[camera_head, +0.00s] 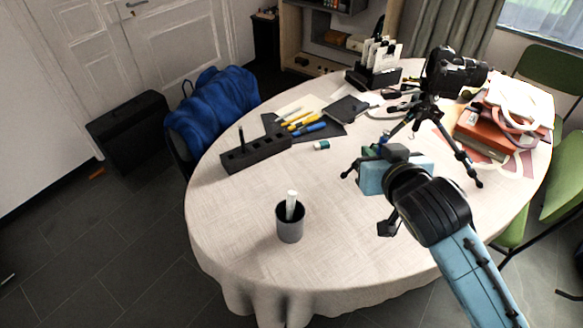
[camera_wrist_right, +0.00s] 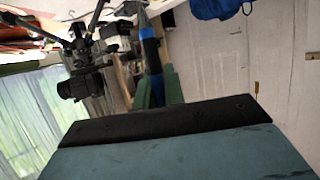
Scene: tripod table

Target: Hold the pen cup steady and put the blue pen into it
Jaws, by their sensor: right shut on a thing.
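The pen cup (camera_head: 290,226) is a dark grey cylinder standing upright near the front left of the round table. A white pen-like item (camera_head: 291,203) stands in it. My right gripper (camera_head: 373,153) is above the table, right of and beyond the cup. In the right wrist view its green fingers are shut on the blue pen (camera_wrist_right: 151,50), whose blue body and greyish end stick out past them. The lower part of the pen is hidden by the gripper. The cup does not show in the wrist view. My left gripper is not in view.
A black slotted holder (camera_head: 256,153) and a dark mat (camera_head: 329,128) with yellow and blue writing tools lie behind the cup. A camera on a tripod (camera_head: 447,75) stands close behind my right gripper. Stacked books (camera_head: 487,140) are at the right. The cloth around the cup is clear.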

